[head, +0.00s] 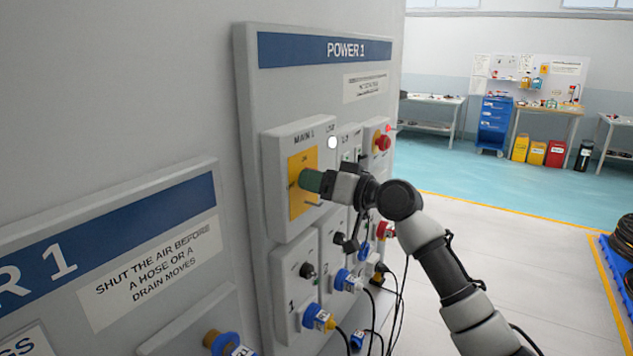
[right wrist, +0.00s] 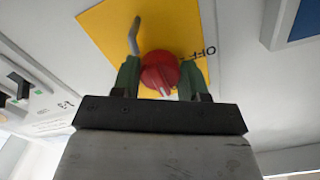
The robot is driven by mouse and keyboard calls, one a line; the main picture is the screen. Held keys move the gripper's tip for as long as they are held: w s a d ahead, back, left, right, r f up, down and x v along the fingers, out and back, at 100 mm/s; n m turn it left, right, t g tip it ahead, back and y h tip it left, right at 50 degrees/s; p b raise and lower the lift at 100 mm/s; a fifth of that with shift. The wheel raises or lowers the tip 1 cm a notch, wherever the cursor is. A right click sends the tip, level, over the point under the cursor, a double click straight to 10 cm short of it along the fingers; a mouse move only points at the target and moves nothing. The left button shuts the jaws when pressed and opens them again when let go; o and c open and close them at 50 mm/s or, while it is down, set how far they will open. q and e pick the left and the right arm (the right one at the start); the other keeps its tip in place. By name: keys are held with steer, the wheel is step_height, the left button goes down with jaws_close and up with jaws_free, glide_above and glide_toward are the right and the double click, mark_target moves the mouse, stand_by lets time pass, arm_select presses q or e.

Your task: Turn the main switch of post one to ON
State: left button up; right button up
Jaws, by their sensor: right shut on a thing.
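The main switch is on a yellow plate (head: 297,209) under the label MAIN 1 on the POWER 1 panel (head: 255,100). In the right wrist view it is a round red knob (right wrist: 157,67) with a white pointer mark. The mark points toward the bottom of that picture, away from the OFF lettering (right wrist: 197,54) at the right. My right gripper (head: 312,181) is at the plate. Its green fingertips, also in the right wrist view (right wrist: 156,78), are shut on both sides of the knob. In the head view the gripper hides the knob. My left gripper is not in view.
A bent grey hook (right wrist: 134,36) sticks out beside the knob. Red buttons (head: 382,141), blue sockets (head: 347,281) and hanging cables (head: 401,300) crowd the panel right of and below the switch. A second board (head: 150,235) stands at left.

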steer(key=o, duration=0.9)
steer(key=shift+b+v, duration=2.05)
steer(key=shift+v, duration=3.35)
